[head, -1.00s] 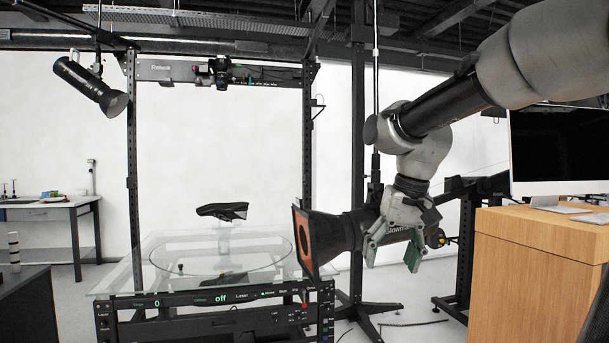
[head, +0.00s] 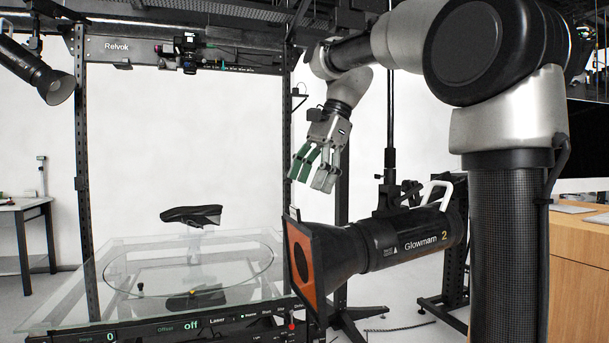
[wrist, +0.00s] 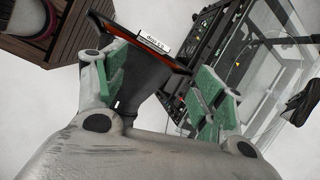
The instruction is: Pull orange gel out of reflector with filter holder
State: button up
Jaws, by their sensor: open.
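A glass turntable (head: 110,290) with a black shoe (head: 191,215) stands at left, with its control panel in front. A second lamp (head: 35,70) hangs at upper left. A wooden cabinet (head: 578,255) stands at right. The space above the holder is clear.

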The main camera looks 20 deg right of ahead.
aim_at(298, 209)
jog(key=a+f+m, duration=0.1)
jog(key=f, duration=0.1)
jog(key=s+a+f+m, duration=0.1)
jog(key=f, duration=0.1)
jog(key=a+f+m, duration=0.1)
jog(key=f, duration=0.1)
jog(key=shift+s+a+f+g, duration=0.15)
jog(key=shift+s+f+g, duration=0.05)
jog(key=shift+f+g, duration=0.2)
jog(key=c, duration=1.1)
jog(key=o, duration=1.1)
jog(key=shift+c, duration=0.2)
